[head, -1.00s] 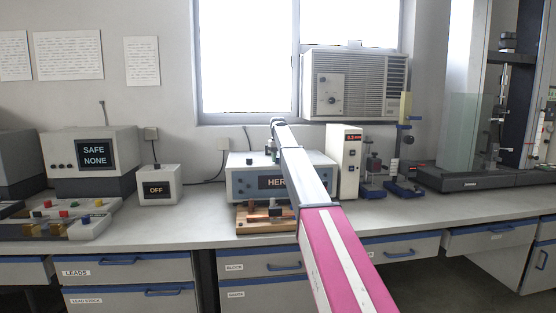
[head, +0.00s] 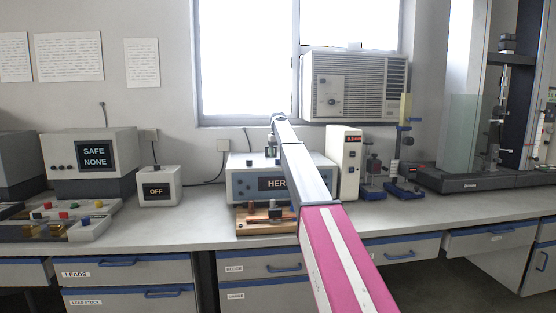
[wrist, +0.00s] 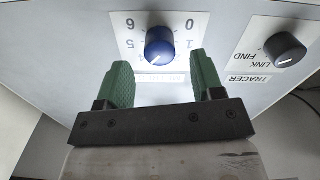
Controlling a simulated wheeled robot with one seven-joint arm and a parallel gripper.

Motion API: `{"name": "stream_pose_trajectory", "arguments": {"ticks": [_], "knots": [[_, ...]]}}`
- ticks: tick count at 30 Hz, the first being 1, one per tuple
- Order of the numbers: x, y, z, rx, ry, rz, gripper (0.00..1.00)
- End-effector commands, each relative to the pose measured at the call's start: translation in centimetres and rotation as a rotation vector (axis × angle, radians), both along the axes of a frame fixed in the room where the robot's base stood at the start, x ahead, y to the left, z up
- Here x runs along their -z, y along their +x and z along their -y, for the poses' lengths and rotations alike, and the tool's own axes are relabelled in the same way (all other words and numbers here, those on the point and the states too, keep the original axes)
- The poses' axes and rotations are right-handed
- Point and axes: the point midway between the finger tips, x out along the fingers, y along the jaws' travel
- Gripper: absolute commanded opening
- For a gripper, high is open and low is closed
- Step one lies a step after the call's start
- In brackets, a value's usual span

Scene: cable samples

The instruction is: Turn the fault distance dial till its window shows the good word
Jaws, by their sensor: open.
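A grey instrument box (head: 238,186) stands on the bench behind my arm. Its dark window (head: 277,183) shows pale letters starting "HER"; my arm hides the rest. In the wrist view, a blue dial (wrist: 159,46) sits on a white plate with numbers, which appear upside down. The lettering by the dial is too faint to read. My gripper (wrist: 162,68) is open, with one green finger on each side just short of the dial in the picture. I see no clear contact.
A black knob (wrist: 284,50) marked TRACER, with LINK and FIND, is right of the blue dial. A wooden board (head: 262,226) with metal parts lies before the box. A white unit with a red display (head: 347,165) stands close on the right.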

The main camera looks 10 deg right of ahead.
Motion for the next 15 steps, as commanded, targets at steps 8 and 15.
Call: {"name": "stream_pose_trajectory", "arguments": {"ticks": [8,15], "knots": [[-5.4,0.2,0.0,0.0,0.0,0.001,0.61],[-7.4,0.0,0.0,0.0,0.0,0.0,0.61]]}}
